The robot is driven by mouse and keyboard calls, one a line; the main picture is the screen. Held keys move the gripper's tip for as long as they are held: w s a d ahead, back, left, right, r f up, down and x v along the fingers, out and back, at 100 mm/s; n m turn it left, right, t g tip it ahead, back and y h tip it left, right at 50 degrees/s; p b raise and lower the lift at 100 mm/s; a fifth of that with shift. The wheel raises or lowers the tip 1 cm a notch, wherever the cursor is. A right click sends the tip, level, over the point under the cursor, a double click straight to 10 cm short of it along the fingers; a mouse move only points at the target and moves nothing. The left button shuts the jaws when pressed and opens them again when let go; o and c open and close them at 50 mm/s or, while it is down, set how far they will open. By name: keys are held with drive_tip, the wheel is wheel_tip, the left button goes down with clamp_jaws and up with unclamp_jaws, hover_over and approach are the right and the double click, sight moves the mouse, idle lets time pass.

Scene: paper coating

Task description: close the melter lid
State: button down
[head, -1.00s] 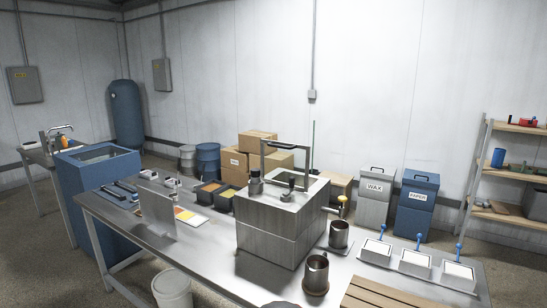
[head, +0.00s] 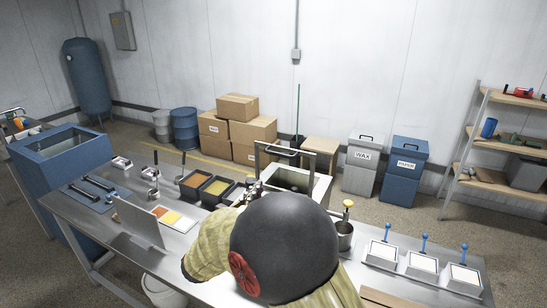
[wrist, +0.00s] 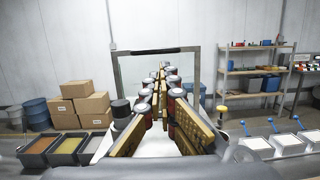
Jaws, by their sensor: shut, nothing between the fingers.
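The melter (head: 321,190) is a grey metal box on the steel table, with my arm covering its front in the head view. Its lid (head: 257,158) is a dark frame standing upright at the back, so the melter is open. In the wrist view the lid (wrist: 117,72) rises straight ahead, with a clear pane. My gripper (wrist: 161,72) has its fingers drawn together, with nothing between them. It points toward the lid pane; I cannot tell whether it touches. In the head view my arm largely hides the gripper.
An upright plate (head: 138,224) stands at the left. Boxes (head: 253,135) and bins lie behind the table.

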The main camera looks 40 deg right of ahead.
sight(279, 155)
drive_tip(key=x, duration=1.4)
drive_tip(key=shift+w, duration=0.3)
drive_tip(key=shift+r, duration=0.15)
